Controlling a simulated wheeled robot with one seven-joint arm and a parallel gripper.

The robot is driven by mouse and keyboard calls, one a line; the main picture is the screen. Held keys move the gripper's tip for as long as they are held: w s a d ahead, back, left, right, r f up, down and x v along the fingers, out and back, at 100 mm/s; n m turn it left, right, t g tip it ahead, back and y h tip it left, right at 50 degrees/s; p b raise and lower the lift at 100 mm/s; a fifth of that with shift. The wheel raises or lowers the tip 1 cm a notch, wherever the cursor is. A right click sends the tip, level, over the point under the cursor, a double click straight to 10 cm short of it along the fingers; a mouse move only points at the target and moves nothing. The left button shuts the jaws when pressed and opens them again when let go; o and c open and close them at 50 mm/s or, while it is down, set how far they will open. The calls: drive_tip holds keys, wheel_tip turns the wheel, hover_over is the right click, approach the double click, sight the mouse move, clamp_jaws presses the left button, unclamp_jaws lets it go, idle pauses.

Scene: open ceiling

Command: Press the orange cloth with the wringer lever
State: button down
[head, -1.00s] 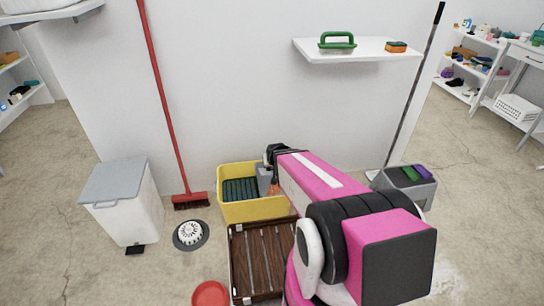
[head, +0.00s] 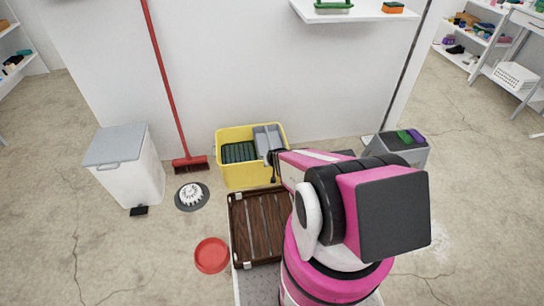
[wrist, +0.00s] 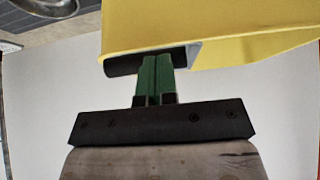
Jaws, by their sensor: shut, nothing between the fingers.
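The yellow bucket (head: 250,172) stands by the wall, with a grey wringer (head: 267,137) at its right side. It also fills the top of the wrist view (wrist: 220,28). My gripper (head: 273,170) is at the bucket's front right, partly behind my arm. In the wrist view its green fingers (wrist: 155,68) are shut and empty, close to the yellow wall. A dark bar (wrist: 150,60) lies at the fingertips; I cannot tell whether it is the lever or whether they touch. I cannot make out the orange cloth or a separate lever.
A slatted wooden crate (head: 257,228) stands in front of the bucket. A grey box (head: 398,150) stands right. A shelf (head: 355,13) hangs above.

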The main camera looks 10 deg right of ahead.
drive_tip(key=shift+s+f, duration=0.1)
drive_tip(key=shift+f, duration=0.55)
